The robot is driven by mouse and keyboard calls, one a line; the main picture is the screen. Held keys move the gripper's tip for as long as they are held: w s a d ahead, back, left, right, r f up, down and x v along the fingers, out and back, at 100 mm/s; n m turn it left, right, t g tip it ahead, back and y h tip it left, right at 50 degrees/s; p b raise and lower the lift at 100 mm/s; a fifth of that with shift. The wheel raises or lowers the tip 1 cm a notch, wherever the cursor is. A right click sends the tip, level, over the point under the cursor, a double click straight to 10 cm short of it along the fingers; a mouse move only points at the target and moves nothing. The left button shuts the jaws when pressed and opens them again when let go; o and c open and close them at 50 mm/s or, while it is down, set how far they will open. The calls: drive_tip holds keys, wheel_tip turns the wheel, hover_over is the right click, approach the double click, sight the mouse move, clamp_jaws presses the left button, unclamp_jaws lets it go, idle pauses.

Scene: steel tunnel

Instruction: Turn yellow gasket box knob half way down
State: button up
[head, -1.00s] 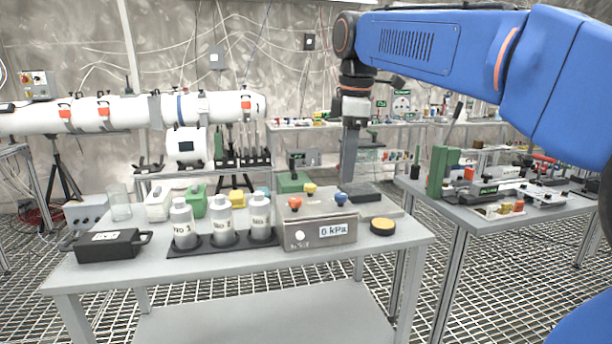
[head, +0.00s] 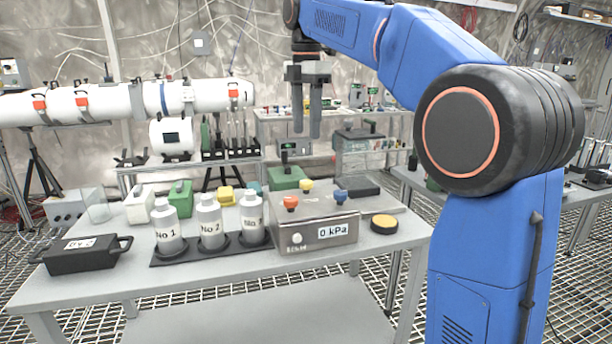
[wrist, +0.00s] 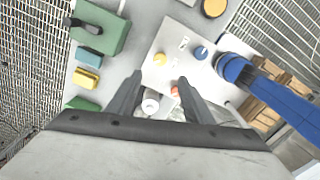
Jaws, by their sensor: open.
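The grey gasket box (head: 318,226) stands on the near table, with a "0 kPa" display on its front. Its top carries an orange knob (head: 290,202), a yellow knob (head: 306,185) and a blue knob (head: 340,196). In the wrist view the yellow knob (wrist: 160,60) lies just beyond the fingertips, the blue knob (wrist: 201,52) is to its right, and the orange knob is partly hidden by the right finger. My gripper (head: 307,132) points down, open and empty, above and apart from the box. Its two fingers also show in the wrist view (wrist: 160,77).
Numbered white bottles (head: 210,220) stand in a black holder left of the box. A black case (head: 86,254) sits at the table's left. A round yellow-topped piece (head: 383,223) lies right of the box. Small coloured boxes and a green block (head: 288,178) stand behind.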

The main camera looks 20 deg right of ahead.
sight(306, 182)
wheel_tip(306, 182, down, 14)
drive_tip(key=shift+r, duration=0.15)
idle(0.3)
drive_tip(key=shift+c, duration=0.5)
drive_tip(key=c, duration=1)
